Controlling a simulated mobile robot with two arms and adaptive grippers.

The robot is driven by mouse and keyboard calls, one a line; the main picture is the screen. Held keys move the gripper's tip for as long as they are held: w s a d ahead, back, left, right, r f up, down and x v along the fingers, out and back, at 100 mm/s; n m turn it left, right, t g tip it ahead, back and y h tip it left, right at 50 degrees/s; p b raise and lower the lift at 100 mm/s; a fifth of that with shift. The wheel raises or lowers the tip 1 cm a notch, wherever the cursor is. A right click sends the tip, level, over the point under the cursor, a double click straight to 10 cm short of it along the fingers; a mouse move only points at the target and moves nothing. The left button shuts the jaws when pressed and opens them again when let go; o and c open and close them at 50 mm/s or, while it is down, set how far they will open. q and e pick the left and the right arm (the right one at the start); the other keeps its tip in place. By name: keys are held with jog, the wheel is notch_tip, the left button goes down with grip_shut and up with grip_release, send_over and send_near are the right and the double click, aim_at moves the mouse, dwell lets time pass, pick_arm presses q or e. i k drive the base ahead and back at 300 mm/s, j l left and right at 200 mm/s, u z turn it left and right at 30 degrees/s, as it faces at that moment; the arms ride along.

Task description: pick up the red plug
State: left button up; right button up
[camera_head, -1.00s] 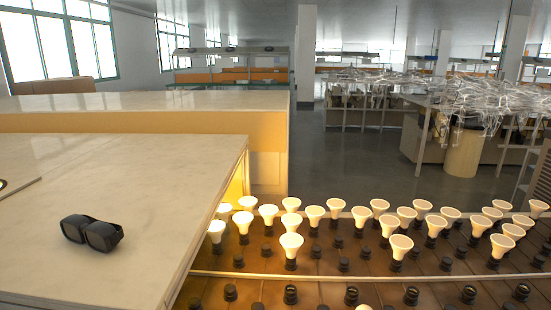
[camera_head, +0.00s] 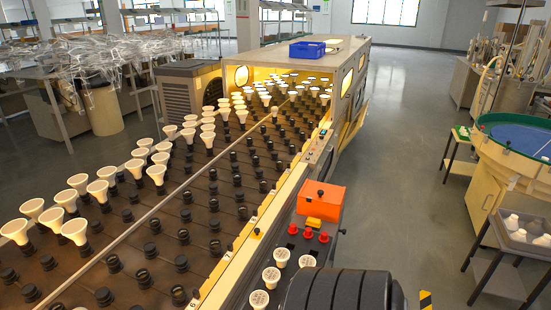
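Several small red pieces that look like plugs (camera_head: 308,233) stand in a short row on the dark narrow ledge beside the bulb conveyor, right of centre in the head view. They are in front of an orange-red box (camera_head: 321,198) with a yellow part (camera_head: 314,222) at its near side. I cannot tell which piece the task means. Neither of my grippers shows in the head view.
The long conveyor (camera_head: 170,215) holds rows of black sockets and white bulbs. Loose bulbs (camera_head: 272,277) sit near a large black ribbed object (camera_head: 335,291). A blue crate (camera_head: 307,49) lies on the tunnel top. A round green-rimmed table (camera_head: 515,137) stands right; open floor (camera_head: 400,180) lies between.

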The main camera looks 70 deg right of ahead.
aim_at(293, 230)
jog(key=z, duration=2.35)
jog(key=j+u, duration=0.15)
jog(key=u, duration=1.15)
jog(key=z, duration=1.4)
jog(key=i+l, duration=0.2)
jog(key=l, duration=0.15)
jog(key=i+l, duration=0.15)
jog(key=l, duration=0.15)
jog(key=i+l+u, duration=0.1)
jog(key=l, duration=0.25)
jog(key=i, duration=0.1)
